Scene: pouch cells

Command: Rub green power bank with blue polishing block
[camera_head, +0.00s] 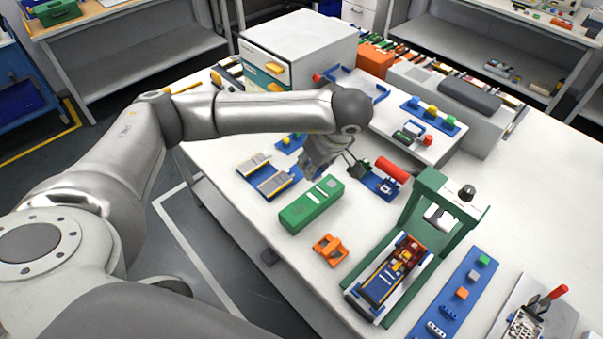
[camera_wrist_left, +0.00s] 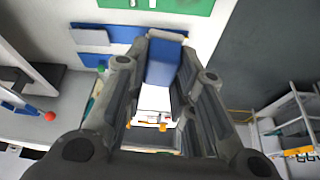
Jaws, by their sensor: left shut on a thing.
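The green power bank (camera_head: 305,212) is a long green box with pale marks on top, lying on the white table in the head view. Part of a green surface, likely the same power bank (camera_wrist_left: 190,5), shows at the top edge of the left wrist view. My left gripper (camera_head: 335,172) is just beyond the power bank and apart from it in the head view. In the left wrist view its fingers are shut on the blue polishing block (camera_wrist_left: 163,62). The block is hidden in the head view. My right gripper is in neither view.
A blue tray with grey pouch cells (camera_head: 268,184) lies left of the power bank. An orange bracket (camera_head: 331,250) is in front of it. A green press frame (camera_head: 447,190) stands to the right. A blue stand with a red cylinder (camera_head: 392,169) is close beside the gripper.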

